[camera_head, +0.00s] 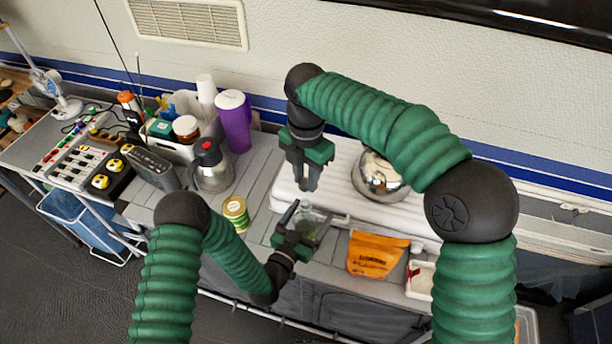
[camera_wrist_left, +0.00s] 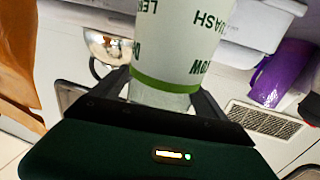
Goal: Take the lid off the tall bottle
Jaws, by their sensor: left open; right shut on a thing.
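A bottle with a white label and green print (camera_wrist_left: 180,45) stands large in the left wrist view, its clear part (camera_wrist_left: 160,97) between my left gripper's fingers. In the head view it shows as a small translucent shape (camera_head: 307,222) at my left gripper (camera_head: 308,220), which is open around it. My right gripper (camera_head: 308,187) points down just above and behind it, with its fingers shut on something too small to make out. The bottle's top is out of the left wrist view. I cannot make out the lid.
A round chrome kettle (camera_head: 380,178) stands right of my right gripper on a white padded surface (camera_head: 340,200). An orange bag (camera_head: 375,254) is at front right. A tin (camera_head: 235,211), a steel jug (camera_head: 211,168) and a purple flask (camera_head: 235,122) are on the left.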

